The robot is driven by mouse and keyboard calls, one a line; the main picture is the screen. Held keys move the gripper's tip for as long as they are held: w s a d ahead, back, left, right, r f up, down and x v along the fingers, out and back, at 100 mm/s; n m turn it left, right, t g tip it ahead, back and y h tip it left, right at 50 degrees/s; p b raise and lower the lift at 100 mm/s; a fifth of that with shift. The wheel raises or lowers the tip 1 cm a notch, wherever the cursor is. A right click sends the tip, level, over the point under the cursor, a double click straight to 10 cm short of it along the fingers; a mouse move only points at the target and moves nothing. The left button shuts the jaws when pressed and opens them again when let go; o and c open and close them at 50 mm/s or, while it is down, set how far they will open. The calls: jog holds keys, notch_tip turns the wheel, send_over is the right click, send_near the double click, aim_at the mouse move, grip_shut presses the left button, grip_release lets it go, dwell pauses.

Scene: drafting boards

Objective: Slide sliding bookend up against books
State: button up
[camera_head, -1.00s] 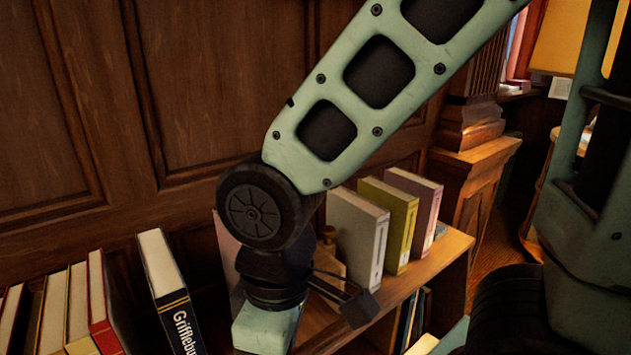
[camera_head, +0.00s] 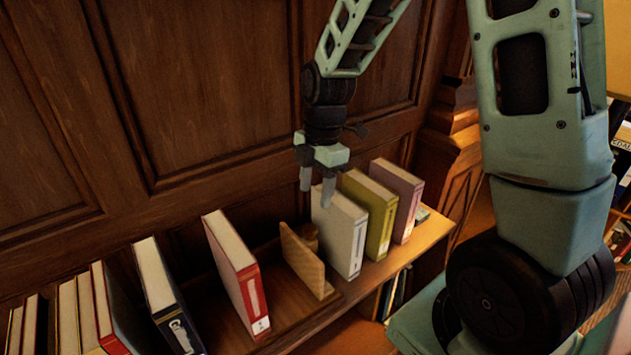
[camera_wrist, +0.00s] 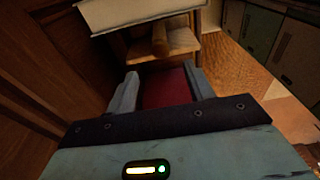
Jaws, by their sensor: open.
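The sliding bookend (camera_head: 305,262), a light wooden plate with a round knob, stands upright on the shelf. Grey (camera_head: 343,235), olive-green (camera_head: 372,212) and mauve (camera_head: 402,197) books stand to its right, with a small gap to the grey one. A red book (camera_head: 238,275) stands tilted to its left, apart from it. My gripper (camera_head: 317,192) is open and empty, pointing down above the bookend and beside the grey book's top. In the wrist view, the open fingers (camera_wrist: 163,90) frame a dark red surface, and the wooden bookend knob (camera_wrist: 160,42) shows beyond them.
A dark book (camera_head: 165,295) leans at the left beside a row of several books (camera_head: 75,315). Bare shelf (camera_head: 283,305) lies between the red book and the bookend. A panelled wooden wall (camera_head: 200,100) rises close behind.

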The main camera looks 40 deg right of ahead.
aim_at(311, 227)
jog(key=f+b, duration=0.2)
jog(key=f, duration=0.1)
jog(key=a+f+b, duration=0.1)
jog(key=f+b, duration=0.2)
jog(key=f, duration=0.1)
jog(key=f+b, duration=0.3)
jog(key=f, duration=0.1)
jog(key=shift+a+f, duration=0.1)
jog(key=shift+a, duration=0.15)
jog(key=c, duration=1)
jog(key=shift+a, duration=3.05)
